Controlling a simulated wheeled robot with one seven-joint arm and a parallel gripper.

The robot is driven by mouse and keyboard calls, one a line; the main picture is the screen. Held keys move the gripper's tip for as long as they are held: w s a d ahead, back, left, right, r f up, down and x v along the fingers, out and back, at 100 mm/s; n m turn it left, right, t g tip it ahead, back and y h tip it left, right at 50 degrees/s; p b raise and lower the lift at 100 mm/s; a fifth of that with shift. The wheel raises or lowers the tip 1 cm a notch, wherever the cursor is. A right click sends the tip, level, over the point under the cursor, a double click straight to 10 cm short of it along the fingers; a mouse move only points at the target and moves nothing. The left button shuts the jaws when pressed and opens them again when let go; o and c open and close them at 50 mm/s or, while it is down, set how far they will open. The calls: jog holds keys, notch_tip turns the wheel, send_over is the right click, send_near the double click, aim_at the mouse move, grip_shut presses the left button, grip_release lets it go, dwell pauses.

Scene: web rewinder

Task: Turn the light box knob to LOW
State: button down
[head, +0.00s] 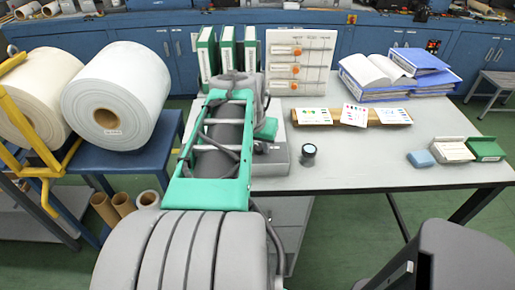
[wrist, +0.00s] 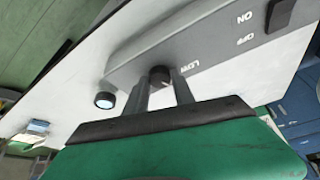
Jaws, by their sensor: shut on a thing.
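The light box (wrist: 225,45) is a grey box on the white table, with ON, OFF and LOW printed on its front. Its dark round knob (wrist: 159,74) sits beside the word LOW. My gripper (wrist: 160,84) has its two fingers on either side of the knob and is shut on it. A pale mark shows at the knob's edge, but I cannot tell exactly where it points. A black switch (wrist: 281,15) is near ON. In the head view my arm hides most of the light box (head: 275,182) and the gripper.
A small round loupe (head: 308,153) stands close to the right of the light box. A sample rack (head: 352,117) with cards, a board with orange knobs (head: 300,62) and blue binders (head: 395,75) stand behind. Large white rolls (head: 115,95) are at left.

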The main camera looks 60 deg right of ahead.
jog(key=n, duration=0.1)
jog(key=n+t, duration=0.1)
jog(key=n, duration=0.1)
jog(key=shift+s+y+b, duration=0.25)
jog(key=shift+y+b, duration=0.05)
jog(key=shift+b, duration=0.05)
jog(key=shift+d+n+t+y, duration=0.1)
jog(key=shift+n+t+y, duration=0.35)
jog(key=shift+n, duration=1.25)
jog(key=shift+t, duration=0.25)
jog(key=c, duration=1.1)
grip_release()
jog(key=shift+o, duration=0.2)
jog(key=p+v, duration=0.1)
jog(key=v, duration=0.6)
jog(key=shift+r, duration=0.35)
jog(key=shift+s, duration=0.1)
